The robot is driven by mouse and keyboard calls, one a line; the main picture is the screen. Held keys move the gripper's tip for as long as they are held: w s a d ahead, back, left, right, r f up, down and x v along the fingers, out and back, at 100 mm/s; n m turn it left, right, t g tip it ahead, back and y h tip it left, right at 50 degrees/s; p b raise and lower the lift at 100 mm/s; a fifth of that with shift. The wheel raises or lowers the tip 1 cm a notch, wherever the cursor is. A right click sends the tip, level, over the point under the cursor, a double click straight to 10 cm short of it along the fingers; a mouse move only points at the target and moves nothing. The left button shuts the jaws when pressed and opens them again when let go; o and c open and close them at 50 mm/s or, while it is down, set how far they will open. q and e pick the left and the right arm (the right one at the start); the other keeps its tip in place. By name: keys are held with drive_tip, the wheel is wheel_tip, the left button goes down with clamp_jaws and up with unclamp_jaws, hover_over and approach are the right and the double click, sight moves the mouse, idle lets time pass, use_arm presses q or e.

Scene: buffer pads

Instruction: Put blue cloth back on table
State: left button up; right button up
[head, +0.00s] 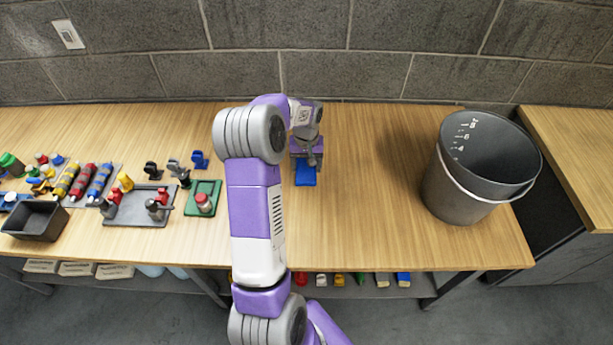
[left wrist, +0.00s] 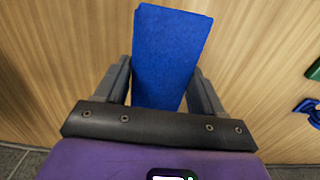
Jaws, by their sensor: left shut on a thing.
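The blue cloth (head: 306,174) shows as a small blue block-like piece over the middle of the wooden table (head: 370,220). My left gripper (head: 308,158) reaches down over the table and is shut on the cloth. In the left wrist view the cloth (left wrist: 170,55) stands between the two fingers of the gripper (left wrist: 165,85), with wood grain behind it. I cannot tell whether the cloth touches the table. My right gripper is not in view.
A large dark bucket (head: 465,180) stands at the table's right. Small tools, colored bottles and a green tray (head: 203,190) lie to the left, with a black bin (head: 35,221) at the far left. The table between cloth and bucket is clear. A grey wall is behind.

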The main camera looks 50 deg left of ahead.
sight(307, 174)
use_arm(q)
wheel_tip(307, 174, down, 5)
drive_tip(key=shift+b, duration=0.6)
drive_tip(key=shift+r, duration=0.1)
drive_tip(key=o, duration=0.5)
drive_tip(key=shift+f, duration=0.2)
drive_tip(key=o, duration=0.4)
drive_tip(key=shift+o, duration=0.2)
wheel_tip(307, 174, up, 12)
drive_tip(key=p, duration=0.3)
drive_tip(key=shift+r, duration=0.2)
